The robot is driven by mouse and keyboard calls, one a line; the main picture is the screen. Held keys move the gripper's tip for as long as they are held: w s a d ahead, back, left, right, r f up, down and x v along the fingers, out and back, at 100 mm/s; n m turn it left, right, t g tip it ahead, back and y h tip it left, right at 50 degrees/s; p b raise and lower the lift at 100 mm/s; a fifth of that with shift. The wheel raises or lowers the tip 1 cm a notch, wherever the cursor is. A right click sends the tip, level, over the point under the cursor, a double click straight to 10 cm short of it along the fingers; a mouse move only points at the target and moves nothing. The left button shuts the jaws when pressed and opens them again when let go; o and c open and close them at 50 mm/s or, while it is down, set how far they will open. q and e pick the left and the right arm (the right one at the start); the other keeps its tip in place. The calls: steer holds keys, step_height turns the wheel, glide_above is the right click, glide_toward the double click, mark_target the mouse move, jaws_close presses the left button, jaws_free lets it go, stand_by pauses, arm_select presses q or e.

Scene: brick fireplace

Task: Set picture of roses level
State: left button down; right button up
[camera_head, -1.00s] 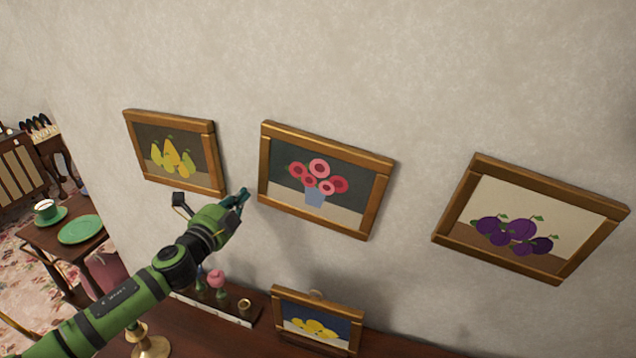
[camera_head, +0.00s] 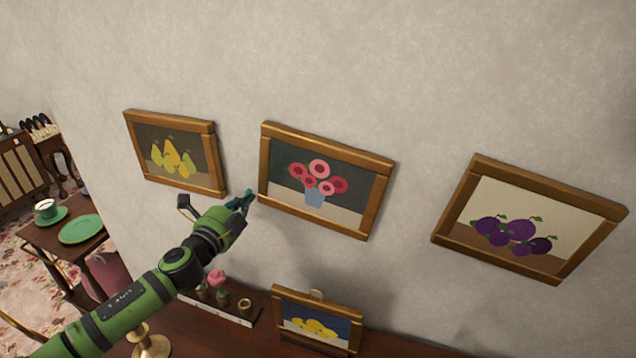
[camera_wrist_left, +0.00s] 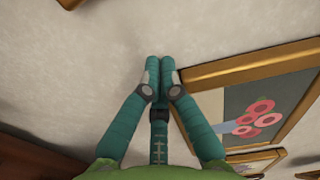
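The picture of roses (camera_head: 318,182), pink flowers in a blue vase on a dark ground in a wooden frame, hangs on the wall in the middle of the head view. Its top edge slopes down to the right there, as its neighbours' edges do. It also shows at the right of the left wrist view (camera_wrist_left: 262,88). My left gripper (camera_head: 247,198) is beside the frame's left edge, near its lower part. Its fingers are together with nothing between them in the left wrist view (camera_wrist_left: 160,62). I cannot tell whether they touch the frame. My right gripper is out of view.
A pears picture (camera_head: 172,155) hangs to the left and a plums picture (camera_head: 530,222) to the right. Below, a lemons picture (camera_head: 318,318) stands on a dark wooden top (camera_head: 240,340) near small vases. A table with a green plate (camera_head: 82,229) is at the left.

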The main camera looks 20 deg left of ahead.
arm_select(q)
steer(key=shift+s+d+p, duration=0.1)
steer(key=shift+d+p, duration=0.35)
steer(key=shift+d, duration=1.1)
stand_by(0.9)
steer(key=shift+a, duration=0.2)
glide_toward(260, 198)
steer(key=shift+a, duration=0.95)
steer(key=shift+w+b, duration=0.3)
steer(key=shift+b, duration=0.05)
